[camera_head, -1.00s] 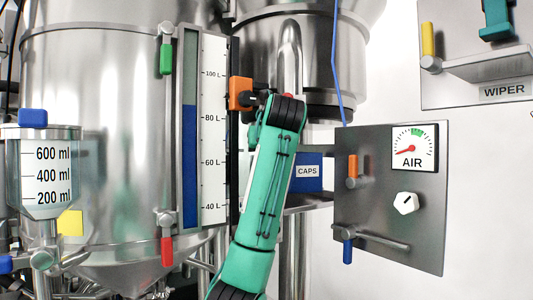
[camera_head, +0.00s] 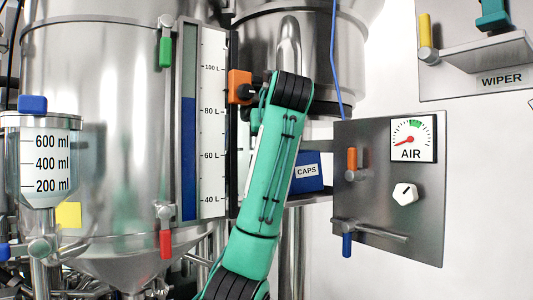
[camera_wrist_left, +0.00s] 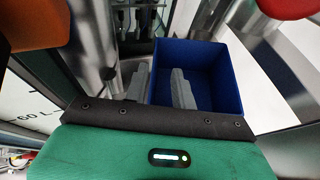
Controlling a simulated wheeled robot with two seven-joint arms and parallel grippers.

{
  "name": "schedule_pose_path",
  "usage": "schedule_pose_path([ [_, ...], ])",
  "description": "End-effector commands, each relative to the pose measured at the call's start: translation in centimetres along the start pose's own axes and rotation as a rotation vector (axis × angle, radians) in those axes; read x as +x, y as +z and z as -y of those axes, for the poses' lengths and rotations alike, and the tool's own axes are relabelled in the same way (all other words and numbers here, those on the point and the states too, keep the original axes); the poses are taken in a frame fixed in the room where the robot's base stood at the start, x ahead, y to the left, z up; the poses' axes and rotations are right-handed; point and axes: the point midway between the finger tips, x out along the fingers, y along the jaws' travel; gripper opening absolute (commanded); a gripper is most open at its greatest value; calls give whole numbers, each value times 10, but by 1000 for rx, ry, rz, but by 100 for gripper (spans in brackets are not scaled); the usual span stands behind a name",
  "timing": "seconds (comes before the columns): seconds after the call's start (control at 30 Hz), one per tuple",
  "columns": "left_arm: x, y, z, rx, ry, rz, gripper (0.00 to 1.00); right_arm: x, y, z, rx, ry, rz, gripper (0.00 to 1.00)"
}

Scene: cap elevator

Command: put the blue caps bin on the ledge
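The blue caps bin (camera_head: 308,178) shows in the head view just right of my left arm, with its white CAPS label facing out and slightly slanted. It appears to rest on the grey ledge (camera_head: 310,200); the arm hides its left part. In the left wrist view the open-topped bin (camera_wrist_left: 218,75) looks empty inside. My left gripper (camera_wrist_left: 161,78) has its two grey fingers apart around the bin's near left wall, one outside and one inside, with gaps visible. The left gripper is hidden in the head view. My right gripper is in no view.
The AIR panel (camera_head: 400,225) with a gauge and valve handles stands close to the right of the bin. An orange handle (camera_head: 240,87) is beside the arm's upper end. A blue cable (camera_head: 334,70) hangs above. Steel tanks fill the left and back.

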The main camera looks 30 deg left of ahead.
Motion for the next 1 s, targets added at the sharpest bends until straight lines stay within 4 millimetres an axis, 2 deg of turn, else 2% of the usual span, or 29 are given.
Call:
schedule_pose_path([
  [0.03,-11,-5,0,-1,-2,5,26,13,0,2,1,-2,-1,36],
  [0.13,-34,-5,0,-2,-3,4,26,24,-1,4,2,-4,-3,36],
  [0.5,-72,-3,1,0,-3,1,26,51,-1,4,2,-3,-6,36],
  [0.67,-79,-1,0,0,-1,0,26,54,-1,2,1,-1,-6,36],
  [1.0,-79,0,0,0,-1,0,26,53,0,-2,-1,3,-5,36],
])
